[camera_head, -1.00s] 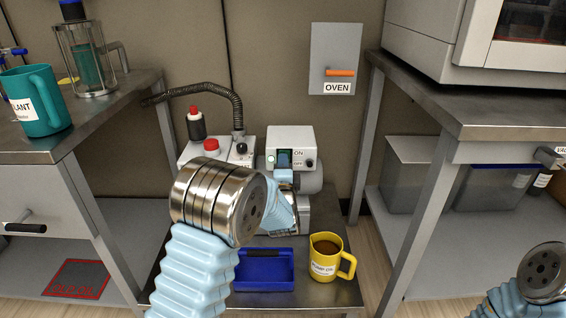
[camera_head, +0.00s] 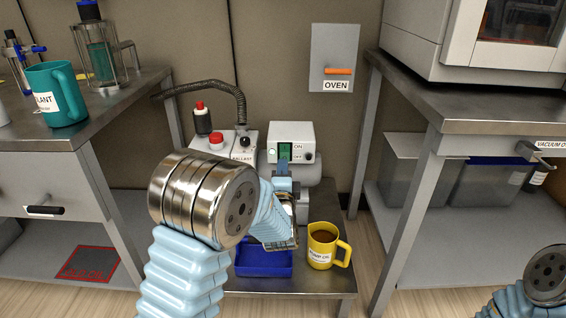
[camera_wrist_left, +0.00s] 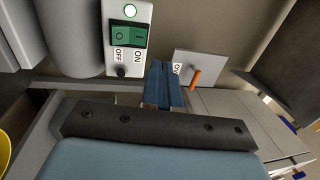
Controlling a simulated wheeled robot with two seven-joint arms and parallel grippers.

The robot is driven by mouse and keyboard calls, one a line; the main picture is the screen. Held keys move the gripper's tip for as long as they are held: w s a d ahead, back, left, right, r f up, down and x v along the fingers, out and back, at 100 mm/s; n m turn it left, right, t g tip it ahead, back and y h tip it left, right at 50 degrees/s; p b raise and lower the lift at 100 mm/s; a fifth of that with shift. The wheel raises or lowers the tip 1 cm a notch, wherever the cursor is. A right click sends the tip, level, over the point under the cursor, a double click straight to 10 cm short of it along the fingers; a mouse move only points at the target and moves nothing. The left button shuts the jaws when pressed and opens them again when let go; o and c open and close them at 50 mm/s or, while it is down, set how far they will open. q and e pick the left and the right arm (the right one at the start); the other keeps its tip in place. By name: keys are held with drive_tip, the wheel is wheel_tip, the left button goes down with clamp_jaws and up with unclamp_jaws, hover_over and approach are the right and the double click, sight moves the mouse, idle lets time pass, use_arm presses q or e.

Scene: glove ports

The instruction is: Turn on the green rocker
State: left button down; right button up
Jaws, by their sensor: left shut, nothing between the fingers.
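The green rocker (camera_head: 285,151) sits on the front of a light grey switch box between the benches. It also shows in the left wrist view (camera_wrist_left: 127,37), with ON and OFF printed beside it. I cannot tell for sure which half of the rocker is pressed in. My left gripper (camera_head: 283,168) is shut and empty, its blue fingertips just below the rocker in the head view. In the wrist view the fingertips (camera_wrist_left: 162,75) are apart from the rocker, to its right. My right gripper is out of view.
A black knob (camera_head: 309,157) is beside the rocker. A pump with a red cap (camera_head: 216,138) and hose stands left. A blue tray (camera_head: 262,272) and yellow mug (camera_head: 322,248) are on the low table. An oven switch plate (camera_head: 335,58) is on the wall.

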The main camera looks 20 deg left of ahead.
use_arm(q)
drive_tip(key=shift+s+d+r, duration=0.2)
drive_tip(key=shift+s+d, duration=0.05)
drive_tip(key=shift+s, duration=0.6)
drive_tip(key=shift+s+d+r, duration=0.15)
drive_tip(key=shift+s+d, duration=0.05)
drive_tip(key=shift+s, duration=0.6)
drive_tip(key=shift+f, duration=0.1)
drive_tip(key=s+d+f+n+g+h+p, duration=0.1)
drive_tip(key=s+f+n+g+h+p, duration=0.3)
drive_tip(key=f, duration=0.7)
drive_tip(key=s+d+f+n+g+h+p, duration=0.1)
drive_tip(key=s+f+n+g+p, duration=0.4)
drive_tip(key=f, duration=0.6)
drive_tip(key=s+d+f+n+g+h, duration=0.1)
drive_tip(key=s+d+f+n+g, duration=0.1)
drive_tip(key=s, duration=0.5)
drive_tip(key=s+d+f+n+g+h+p, duration=0.1)
drive_tip(key=s+d+f+n+g+h, duration=0.1)
drive_tip(key=s, duration=0.5)
drive_tip(key=s+d+f+n+g+h+p, duration=0.1)
drive_tip(key=s+d+f+n+g, duration=0.1)
drive_tip(key=s+g, duration=0.3)
drive_tip(key=shift+s+d+f+n+h, duration=0.15)
drive_tip(key=shift+s+f+n+h, duration=0.2)
drive_tip(key=shift+s+n, duration=0.55)
drive_tip(key=shift+s, duration=0.15)
